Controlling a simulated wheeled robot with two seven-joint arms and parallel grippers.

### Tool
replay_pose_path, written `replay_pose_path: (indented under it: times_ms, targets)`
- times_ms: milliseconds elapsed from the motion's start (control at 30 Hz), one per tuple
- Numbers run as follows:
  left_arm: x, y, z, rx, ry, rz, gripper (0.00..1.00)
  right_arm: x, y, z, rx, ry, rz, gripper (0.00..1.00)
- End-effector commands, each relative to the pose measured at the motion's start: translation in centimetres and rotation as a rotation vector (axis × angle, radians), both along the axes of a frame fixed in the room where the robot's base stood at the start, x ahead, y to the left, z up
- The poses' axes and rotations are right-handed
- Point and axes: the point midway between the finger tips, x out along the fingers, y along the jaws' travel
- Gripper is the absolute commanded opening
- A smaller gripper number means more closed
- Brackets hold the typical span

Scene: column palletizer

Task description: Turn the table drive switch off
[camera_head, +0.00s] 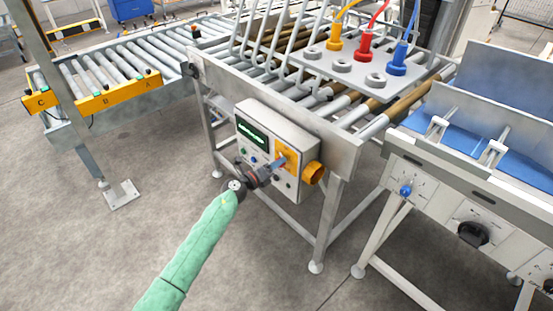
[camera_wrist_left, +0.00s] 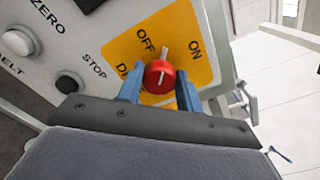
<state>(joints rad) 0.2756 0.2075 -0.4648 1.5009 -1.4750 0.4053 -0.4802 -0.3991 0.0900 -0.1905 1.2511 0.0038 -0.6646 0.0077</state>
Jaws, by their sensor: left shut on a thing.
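The table drive switch is a red knob (camera_wrist_left: 159,77) on a yellow plate (camera_wrist_left: 112,46) marked OFF and ON. Its pale pointer stands between the two words, closer to OFF. My left gripper (camera_wrist_left: 157,90) has its blue fingers on either side of the knob and is shut on it. In the head view, the left gripper (camera_head: 280,163) is at the yellow plate (camera_head: 289,157) on the front of the grey control box (camera_head: 266,123); it hides the knob there. The plate's lower lettering is partly hidden by a finger. My right gripper is not in view.
Left of the plate are a black STOP button (camera_wrist_left: 69,83) and a white ZERO button (camera_wrist_left: 17,42). A roller table stands behind, and another machine with a black dial (camera_head: 473,234) is at right.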

Motion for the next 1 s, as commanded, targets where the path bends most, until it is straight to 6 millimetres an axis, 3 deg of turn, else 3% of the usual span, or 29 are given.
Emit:
replay_pose_path:
  times_ms: [300, 633, 1000]
  targets:
    - [0.2, 0.2, 0.4, -0.199, 0.22, 0.003, 0.13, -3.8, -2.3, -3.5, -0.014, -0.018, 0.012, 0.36]
    - [0.2, 0.2, 0.2, -0.374, 0.411, 0.002, 0.13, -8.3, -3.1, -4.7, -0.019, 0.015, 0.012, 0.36]
    - [0.2, 0.2, -0.1, -0.471, 0.519, 0.003, 0.13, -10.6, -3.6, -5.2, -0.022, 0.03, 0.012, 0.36]
